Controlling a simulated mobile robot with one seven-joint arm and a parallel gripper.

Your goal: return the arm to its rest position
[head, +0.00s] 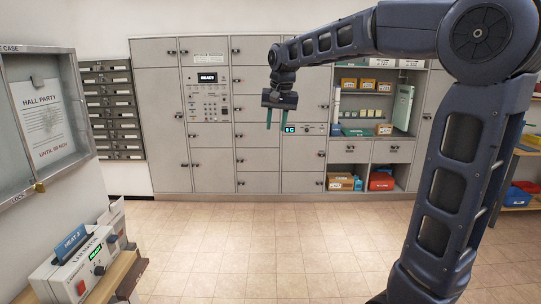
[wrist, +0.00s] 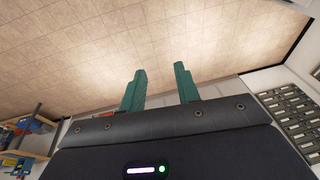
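My gripper (head: 276,118) hangs at the end of my raised arm in the head view, fingers pointing down, in front of the grey locker wall. My arm rises at the right of the head view, bends at the top and reaches left across the picture.
A grey locker wall (head: 260,160) with open shelves (head: 370,150) stands at the back. A laminator (head: 75,270) sits on a bench at the lower left, below a notice case (head: 42,115). Mailboxes (head: 112,110) hang at the back left. The tiled floor (head: 250,245) is clear.

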